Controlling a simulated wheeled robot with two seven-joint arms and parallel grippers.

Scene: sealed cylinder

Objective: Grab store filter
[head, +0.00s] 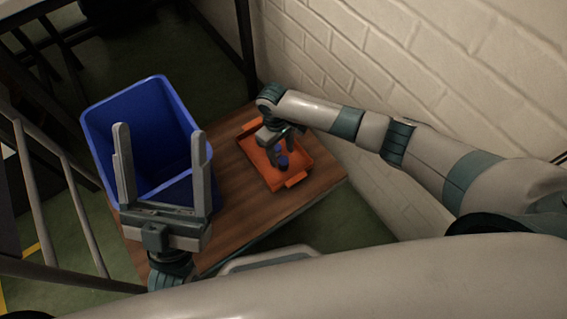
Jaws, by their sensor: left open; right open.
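A small dark blue piece (283,161), which may be the filter, shows in the orange tray (296,180) on the wooden table. My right gripper (281,153) reaches down over the tray, open, with its fingers close around or beside the piece. I cannot tell whether they touch it, as the gripper hides part of it. My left gripper (160,133) is open and empty, its two long fingers pointing up the picture in front of the blue bin (185,110).
The wooden table (236,215) carries the bin at left and the tray at right, with bare wood between them and in front. A white brick wall (370,60) stands close on the right. Metal railings (75,200) stand on the left.

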